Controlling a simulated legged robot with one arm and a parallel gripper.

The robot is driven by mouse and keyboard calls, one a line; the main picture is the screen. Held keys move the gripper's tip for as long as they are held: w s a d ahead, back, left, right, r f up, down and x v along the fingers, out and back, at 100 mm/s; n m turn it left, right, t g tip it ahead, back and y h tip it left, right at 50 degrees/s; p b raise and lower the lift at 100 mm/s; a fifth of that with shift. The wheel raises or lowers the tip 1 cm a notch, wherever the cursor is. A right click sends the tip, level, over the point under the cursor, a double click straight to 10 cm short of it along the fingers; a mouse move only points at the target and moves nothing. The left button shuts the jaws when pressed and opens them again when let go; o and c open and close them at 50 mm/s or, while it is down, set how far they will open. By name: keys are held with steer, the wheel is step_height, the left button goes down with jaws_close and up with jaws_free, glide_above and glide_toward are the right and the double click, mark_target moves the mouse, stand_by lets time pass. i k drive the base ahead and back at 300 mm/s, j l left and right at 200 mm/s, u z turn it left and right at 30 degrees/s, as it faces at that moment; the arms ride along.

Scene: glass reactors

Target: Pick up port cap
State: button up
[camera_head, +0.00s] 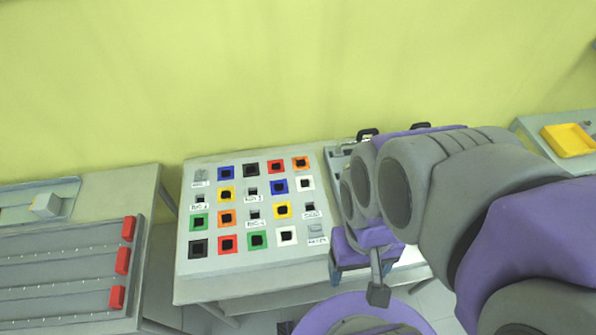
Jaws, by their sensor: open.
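A sloped light grey panel (185,275) stands on a table in the middle. It carries rows of coloured squares with dark centres, such as a red one (228,244) and a blue one (279,187). Small grey pieces with white labels sit among them, one at the lower right (316,229) and one at the upper left (200,174). I cannot tell for sure which piece is the port cap. My gripper (377,285) is open, just right of the panel's lower right edge. The arm hides much of it, and nothing shows between its fingers.
A grey bench with red blocks (122,261) stands at the left, across a floor gap. A grey case with black handles (340,153) is partly hidden behind my arm. A yellow tray (569,140) lies on another table at right. A yellow-green wall (250,70) closes the back.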

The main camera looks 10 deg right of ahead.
mark_target(315, 230)
steer(key=k+j+z, duration=0.15)
steer(key=j, duration=0.35)
steer(key=k+j+z, duration=0.15)
steer(key=j, duration=0.3)
steer(key=k+j+z, duration=0.2)
steer(key=k+j, duration=0.15)
steer(key=k+j+z, duration=0.15)
steer(key=j, duration=0.35)
steer(key=k, duration=0.1)
